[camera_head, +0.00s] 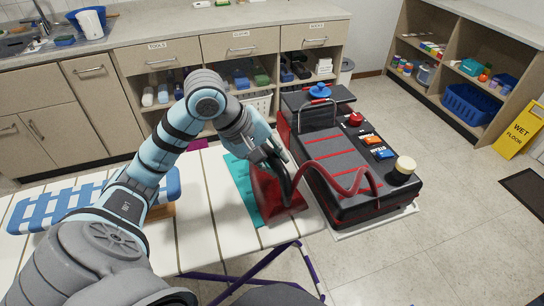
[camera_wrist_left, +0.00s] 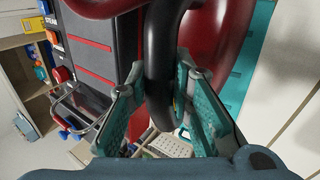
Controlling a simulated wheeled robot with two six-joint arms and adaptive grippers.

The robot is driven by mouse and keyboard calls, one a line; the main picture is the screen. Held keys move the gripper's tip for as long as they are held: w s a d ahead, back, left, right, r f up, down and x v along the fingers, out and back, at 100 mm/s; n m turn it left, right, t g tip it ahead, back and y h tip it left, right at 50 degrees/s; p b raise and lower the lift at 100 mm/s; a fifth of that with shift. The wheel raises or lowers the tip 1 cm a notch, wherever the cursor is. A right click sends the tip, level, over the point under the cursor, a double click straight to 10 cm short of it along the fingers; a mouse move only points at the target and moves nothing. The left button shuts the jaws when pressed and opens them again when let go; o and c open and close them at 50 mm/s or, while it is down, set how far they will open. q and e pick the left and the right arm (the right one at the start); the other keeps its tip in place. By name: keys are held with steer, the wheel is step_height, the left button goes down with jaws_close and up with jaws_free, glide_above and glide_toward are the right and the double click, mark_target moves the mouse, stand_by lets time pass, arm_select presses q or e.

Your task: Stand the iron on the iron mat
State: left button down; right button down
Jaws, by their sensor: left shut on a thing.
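The red iron (camera_head: 268,192) with its black handle is at the right end of the ironing board, overlapping the right part of the teal iron mat (camera_head: 240,187). Whether its base touches the mat or board is not clear. My left gripper (camera_head: 270,154) reaches in from above and is shut on the iron's handle. In the left wrist view, the black handle (camera_wrist_left: 160,75) runs between the fingers of my left gripper (camera_wrist_left: 165,100). The red body (camera_wrist_left: 232,30) and the teal mat (camera_wrist_left: 256,55) show beyond. My right gripper is not in view.
A black and red steam station (camera_head: 335,165) stands right beside the board, joined to the iron by a red hose (camera_head: 345,172). A blue checked cloth (camera_head: 95,200) lies on the left of the white ironing board (camera_head: 200,225). Cabinets (camera_head: 100,105) line the back.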

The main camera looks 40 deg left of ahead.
arm_select(q)
steer(key=shift+w+d+f, duration=0.1)
steer(key=shift+f, duration=0.05)
steer(key=shift+f+b, duration=0.1)
steer(key=shift+b, duration=0.2)
stand_by(0.3)
steer(key=c, duration=1.3)
jaws_free()
steer(key=shift+s, duration=0.2)
steer(key=shift+c, duration=0.2)
